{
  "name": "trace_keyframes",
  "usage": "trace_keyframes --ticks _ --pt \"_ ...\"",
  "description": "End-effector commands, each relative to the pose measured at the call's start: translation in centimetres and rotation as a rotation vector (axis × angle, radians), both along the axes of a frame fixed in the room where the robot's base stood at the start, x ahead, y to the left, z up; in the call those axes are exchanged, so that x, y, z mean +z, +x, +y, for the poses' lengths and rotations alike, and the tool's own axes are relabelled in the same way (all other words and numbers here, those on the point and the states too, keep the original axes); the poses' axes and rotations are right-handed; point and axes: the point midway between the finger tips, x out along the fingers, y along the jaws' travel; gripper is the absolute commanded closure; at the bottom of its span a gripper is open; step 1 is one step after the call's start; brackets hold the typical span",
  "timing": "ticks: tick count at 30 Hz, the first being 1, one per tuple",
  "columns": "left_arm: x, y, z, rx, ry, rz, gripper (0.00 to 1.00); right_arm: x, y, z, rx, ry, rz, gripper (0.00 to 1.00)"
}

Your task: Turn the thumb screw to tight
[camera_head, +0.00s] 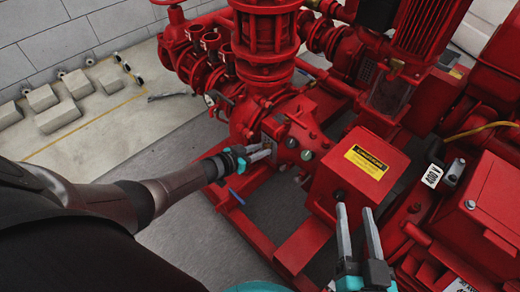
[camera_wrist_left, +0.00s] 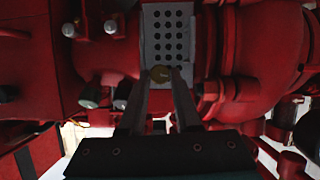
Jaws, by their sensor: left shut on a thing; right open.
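In the head view I cannot make the screw out at the fingertips. How tight it sits cannot be told. My right gripper (camera_head: 355,208) is open and empty, in front of the red box with a yellow caution label (camera_head: 366,161).
Red pump pipework (camera_head: 262,60) rises behind the left gripper. A red base frame (camera_head: 245,225) runs below it. Red housings (camera_head: 490,205) crowd the right side. Grey blocks (camera_head: 58,115) lie on the floor at the left, with bare floor near them.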

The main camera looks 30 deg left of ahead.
Motion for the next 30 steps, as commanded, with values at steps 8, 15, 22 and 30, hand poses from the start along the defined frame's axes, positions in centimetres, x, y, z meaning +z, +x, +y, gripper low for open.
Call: trace_keyframes --ticks 8,15,22,30 --pt "-0.02 -0.01 0.06 0.001 0.001 0.001 1.00 -0.01 0.00 0.00 0.000 0.000 0.001 0.50" --pt "-0.03 -0.03 0.04 0.001 0.008 -0.002 1.00 -0.02 0.00 -0.01 -0.001 -0.001 0.002 0.50" --pt "-0.05 -0.12 -0.08 0.002 0.073 -0.023 1.00 -0.32 -0.05 -0.01 0.003 -0.010 0.021 0.50" --pt "-0.15 -0.22 -0.36 0.003 0.261 -0.088 1.00 -0.57 0.14 -0.33 0.001 -0.025 0.037 0.50"
